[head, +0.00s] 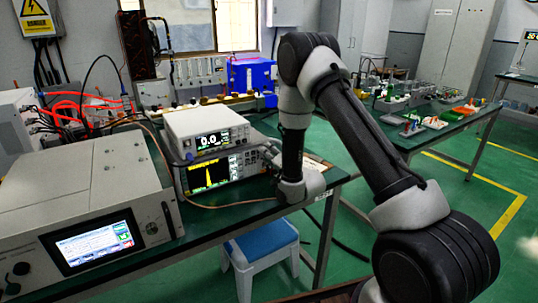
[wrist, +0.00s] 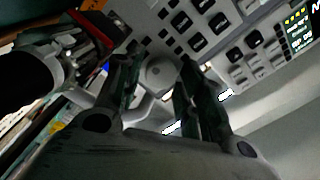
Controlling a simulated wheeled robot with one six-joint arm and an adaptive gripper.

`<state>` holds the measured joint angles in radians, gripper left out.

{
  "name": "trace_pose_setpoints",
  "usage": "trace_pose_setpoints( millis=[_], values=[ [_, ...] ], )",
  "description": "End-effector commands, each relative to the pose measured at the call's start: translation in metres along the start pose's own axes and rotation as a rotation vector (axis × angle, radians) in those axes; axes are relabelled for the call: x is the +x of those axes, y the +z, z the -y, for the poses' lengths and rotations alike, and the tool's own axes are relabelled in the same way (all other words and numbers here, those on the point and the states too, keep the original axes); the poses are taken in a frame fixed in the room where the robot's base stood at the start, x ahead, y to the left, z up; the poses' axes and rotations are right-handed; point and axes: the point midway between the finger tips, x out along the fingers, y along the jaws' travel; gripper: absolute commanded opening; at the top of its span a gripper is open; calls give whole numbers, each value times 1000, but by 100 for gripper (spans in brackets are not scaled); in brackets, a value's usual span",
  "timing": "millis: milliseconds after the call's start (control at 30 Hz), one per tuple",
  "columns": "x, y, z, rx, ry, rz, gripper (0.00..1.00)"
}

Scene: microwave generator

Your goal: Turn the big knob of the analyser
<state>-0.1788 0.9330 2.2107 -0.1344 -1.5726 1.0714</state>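The analyser (head: 213,173) is the pale box with a yellow spectrum trace on its screen, on the green bench. My gripper (head: 271,156) is at the right end of its front panel and hides the knob in the head view. In the wrist view, the big round grey knob (wrist: 158,74) lies between the two dark fingers of my gripper (wrist: 157,67). The fingers are apart, one on each side of the knob, with what looks like a narrow gap on both sides. I cannot tell how deep they reach around it.
A meter reading 0.0 (head: 207,132) sits on the analyser. Small buttons (wrist: 198,45) crowd the panel beside the knob. A large generator (head: 90,205) with a lit screen stands at left, and a cable (head: 215,206) runs across the bench front. A blue-topped stool (head: 262,240) is below.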

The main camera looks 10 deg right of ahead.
Motion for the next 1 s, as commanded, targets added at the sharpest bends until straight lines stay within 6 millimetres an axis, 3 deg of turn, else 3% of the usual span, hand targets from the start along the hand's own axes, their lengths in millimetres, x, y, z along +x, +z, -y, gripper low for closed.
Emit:
trace_pose_setpoints(
  millis=[167,633,800,1000],
  values=[
    [-10,0,-1,0,2,1,39],
    [-104,0,-1,1,3,1,39],
    [-119,0,-1,1,2,0,39],
    [-120,0,0,0,0,-1,39]
  ],
)
